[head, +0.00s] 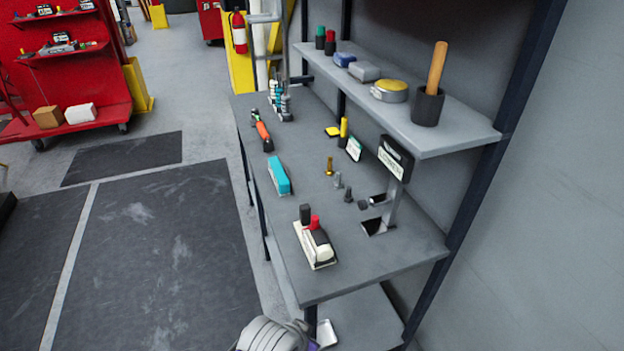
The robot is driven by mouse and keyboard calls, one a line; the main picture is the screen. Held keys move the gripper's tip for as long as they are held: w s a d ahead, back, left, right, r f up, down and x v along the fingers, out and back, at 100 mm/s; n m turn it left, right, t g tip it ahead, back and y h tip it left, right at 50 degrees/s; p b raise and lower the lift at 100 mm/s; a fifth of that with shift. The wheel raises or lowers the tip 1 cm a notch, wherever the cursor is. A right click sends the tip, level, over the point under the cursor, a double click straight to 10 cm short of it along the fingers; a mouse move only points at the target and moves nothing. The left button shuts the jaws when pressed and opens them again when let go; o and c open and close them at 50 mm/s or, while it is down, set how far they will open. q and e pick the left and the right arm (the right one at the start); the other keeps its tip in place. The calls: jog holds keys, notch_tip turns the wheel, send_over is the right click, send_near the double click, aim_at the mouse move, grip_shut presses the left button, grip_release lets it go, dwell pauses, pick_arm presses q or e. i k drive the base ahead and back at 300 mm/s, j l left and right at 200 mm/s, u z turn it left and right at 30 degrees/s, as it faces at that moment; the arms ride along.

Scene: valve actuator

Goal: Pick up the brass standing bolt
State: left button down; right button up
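The brass bolt (329,166) stands upright on the grey workbench top (400,262), near the middle of the bench. A silver bolt (338,181) and a dark bolt (348,195) stand close by, in a slanting row running toward the front right. Neither of my grippers can be made out in the head view. A grey ribbed part (270,335), which looks like a piece of my own arm, shows at the bottom edge, well below the bolts; no fingers show on it.
A sign on a metal stand (395,160) rises right of the bolts. A teal-and-white item (279,176) lies left of them; a white device with a red knob (315,245) sits in front. An upper shelf (460,137) overhangs the back, carrying a mortar with pestle (428,105).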

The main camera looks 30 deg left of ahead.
aim_at(330, 172)
jog(key=k+j, duration=0.15)
jog(key=j, duration=0.15)
jog(key=k+j, duration=0.2)
jog(key=k+j+u, duration=0.1)
jog(key=j, duration=0.85)
jog(key=i+j+u, duration=0.1)
jog(key=j, duration=0.45)
jog(key=i+j, duration=0.4)
jog(key=i+j+u, duration=0.1)
jog(key=i+j, duration=0.3)
jog(key=i, duration=0.85)
